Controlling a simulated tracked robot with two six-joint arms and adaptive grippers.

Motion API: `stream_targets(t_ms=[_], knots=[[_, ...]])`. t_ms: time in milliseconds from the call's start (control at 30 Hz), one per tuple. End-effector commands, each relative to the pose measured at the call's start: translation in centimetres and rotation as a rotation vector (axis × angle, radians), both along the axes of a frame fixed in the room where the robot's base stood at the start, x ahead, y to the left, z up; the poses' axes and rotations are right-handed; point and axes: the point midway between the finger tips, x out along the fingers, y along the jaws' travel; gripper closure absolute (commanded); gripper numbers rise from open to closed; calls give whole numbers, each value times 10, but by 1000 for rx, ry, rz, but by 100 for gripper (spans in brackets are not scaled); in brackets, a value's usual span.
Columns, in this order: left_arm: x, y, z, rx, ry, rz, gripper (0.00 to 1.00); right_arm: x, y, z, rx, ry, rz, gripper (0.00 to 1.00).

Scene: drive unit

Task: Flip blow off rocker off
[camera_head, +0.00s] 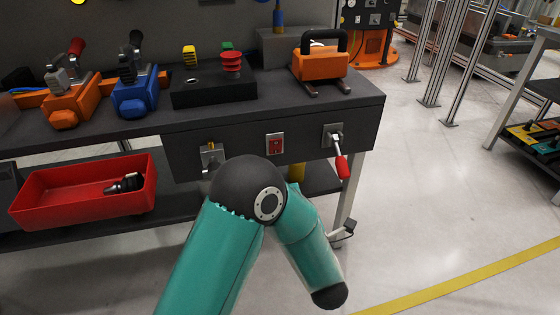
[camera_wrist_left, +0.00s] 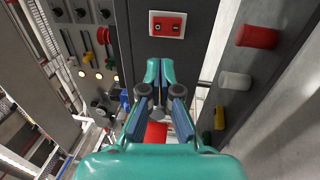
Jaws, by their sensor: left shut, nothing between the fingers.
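A red rocker switch (camera_head: 275,143) in a pale plate is on the dark front of the workbench in the head view. In the left wrist view a red rocker (camera_wrist_left: 167,25) with a circle and a bar mark sits on a dark panel, beyond my fingertips. I cannot tell if both views show the same rocker, or which way it is tipped. My left gripper (camera_wrist_left: 160,70) is shut and empty, with its fingertips apart from the rocker in the picture. In the head view my teal left arm hides the gripper. My right gripper is not in view.
A red-handled lever (camera_head: 340,160) sticks out right of the rocker, and a metal fitting (camera_head: 211,156) is at its left. A red bin (camera_head: 85,195) stands on the lower shelf. Orange and blue clamps stand on the bench.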

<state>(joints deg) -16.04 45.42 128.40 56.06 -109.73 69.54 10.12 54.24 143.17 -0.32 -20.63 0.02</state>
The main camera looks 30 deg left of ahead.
Motion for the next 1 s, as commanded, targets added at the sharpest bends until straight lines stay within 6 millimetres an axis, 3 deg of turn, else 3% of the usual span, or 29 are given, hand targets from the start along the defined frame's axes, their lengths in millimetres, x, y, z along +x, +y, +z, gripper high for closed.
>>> stream_targets(t_ms=[533, 1000], knots=[[8, 8, 1, -2, 1, 1, 100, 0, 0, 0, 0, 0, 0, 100], [67, 71, 15, 0, -2, 4, 100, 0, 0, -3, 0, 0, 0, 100]])
